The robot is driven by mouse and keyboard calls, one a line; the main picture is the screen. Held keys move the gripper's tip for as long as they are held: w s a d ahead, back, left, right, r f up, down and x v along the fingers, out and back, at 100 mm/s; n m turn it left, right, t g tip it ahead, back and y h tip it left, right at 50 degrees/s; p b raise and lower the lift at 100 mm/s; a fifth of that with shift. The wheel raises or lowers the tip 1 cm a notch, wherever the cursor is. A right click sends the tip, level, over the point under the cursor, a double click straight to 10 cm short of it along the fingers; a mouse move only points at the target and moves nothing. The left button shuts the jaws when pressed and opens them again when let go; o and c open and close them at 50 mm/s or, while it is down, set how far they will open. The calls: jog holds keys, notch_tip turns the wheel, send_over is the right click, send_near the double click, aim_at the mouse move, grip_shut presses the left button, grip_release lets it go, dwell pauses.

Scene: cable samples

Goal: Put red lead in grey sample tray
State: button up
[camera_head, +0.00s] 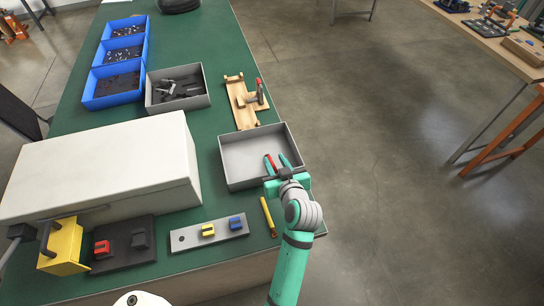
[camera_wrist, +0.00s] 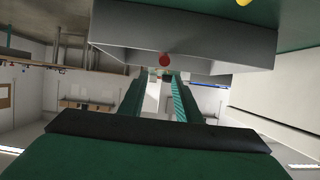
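The grey sample tray (camera_head: 237,161) stands near the table's right edge in the head view. A short red piece, which looks like the red lead (camera_head: 271,162), shows over the tray beside my left-hand fingertip. My gripper (camera_head: 279,160) reaches over the tray's near right side with its fingers apart. In the wrist view, a round red end (camera_wrist: 165,60) shows just beyond the fingertips (camera_wrist: 158,76), in front of the grey tray wall (camera_wrist: 235,50). I cannot tell whether the red piece touches a finger or the tray floor. The rest of it is hidden.
A wooden fixture (camera_head: 240,105) stands behind the tray. A dark grey bin (camera_head: 207,99) of parts and blue bins (camera_head: 142,92) lie farther left. A large white box (camera_head: 100,165), a connector plate (camera_head: 187,241) and a yellow tool (camera_head: 268,217) are nearer.

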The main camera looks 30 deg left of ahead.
jog(key=v, duration=0.7)
jog(key=s+d+f+m+t+h, duration=0.1)
jog(key=d+f, duration=0.1)
jog(key=d, duration=0.1)
jog(key=s+d+f+m+t+h, duration=0.1)
jog(key=s+d+f+m, duration=0.1)
jog(key=d+f, duration=0.1)
jog(key=s+d+f+m+t+h, duration=0.1)
jog(key=s+d+f+m, duration=0.1)
jog(key=d, duration=0.1)
jog(key=shift+d+f+h, duration=0.25)
jog(key=shift+h, duration=0.15)
jog(key=s+d+f+m+t+h, duration=0.1)
jog(key=s+d+m+t+h, duration=0.3)
jog(key=s+d, duration=1)
jog(key=s+r+h, duration=0.2)
jog(key=s+r, duration=0.2)
jog(key=s, duration=0.5)
jog(key=shift+s+m, duration=0.2)
jog(key=shift+m, duration=0.2)
jog(key=shift+w, duration=0.1)
